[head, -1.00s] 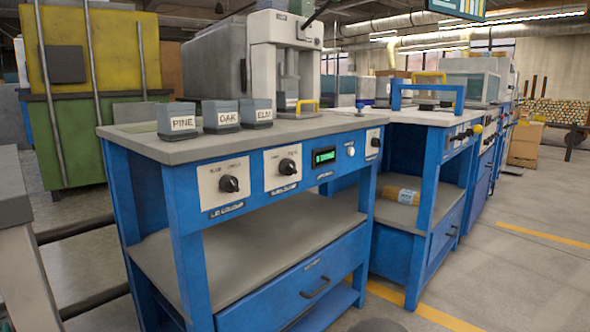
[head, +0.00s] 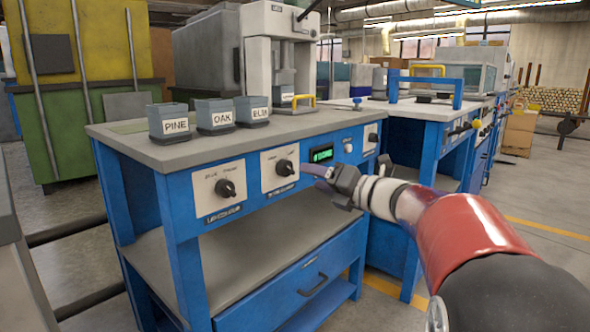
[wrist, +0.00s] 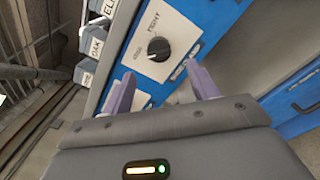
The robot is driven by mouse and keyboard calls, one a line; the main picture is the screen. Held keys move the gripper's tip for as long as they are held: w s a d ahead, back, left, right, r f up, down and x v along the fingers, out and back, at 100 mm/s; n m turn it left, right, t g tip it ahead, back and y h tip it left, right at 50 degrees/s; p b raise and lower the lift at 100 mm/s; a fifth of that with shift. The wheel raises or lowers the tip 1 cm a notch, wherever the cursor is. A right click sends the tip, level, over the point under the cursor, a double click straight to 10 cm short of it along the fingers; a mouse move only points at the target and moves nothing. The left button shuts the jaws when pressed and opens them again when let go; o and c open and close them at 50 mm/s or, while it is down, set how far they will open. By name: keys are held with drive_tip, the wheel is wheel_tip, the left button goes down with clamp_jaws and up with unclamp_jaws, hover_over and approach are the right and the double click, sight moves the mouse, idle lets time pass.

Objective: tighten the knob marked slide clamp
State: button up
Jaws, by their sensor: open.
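Two black knobs sit on white plates on the blue bench front in the head view: a left knob (head: 226,188) and a middle knob (head: 284,168). A third knob (head: 372,137) is at the right end. The labels under them are too blurred to read surely. In the wrist view one black knob (wrist: 158,48) on a white plate, with "TIGHT" lettered by it, lies ahead of and between my fingers. My gripper (head: 330,184) is open and empty, just right of the middle knob. Its two purple fingers (wrist: 160,82) are apart and not seen touching the knob.
Bins marked PINE (head: 170,123), OAK (head: 215,116) and ELM (head: 252,111) stand on the bench top (head: 165,155). A green display (head: 322,154) is right of the middle knob. A drawer (head: 290,285) with a handle is below. Open floor lies at right.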

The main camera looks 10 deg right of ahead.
sight(291, 171)
drive_tip(key=x, duration=0.7)
drive_tip(key=shift+w+a, duration=0.2)
drive_tip(key=shift+a, duration=0.05)
drive_tip(key=c, duration=1)
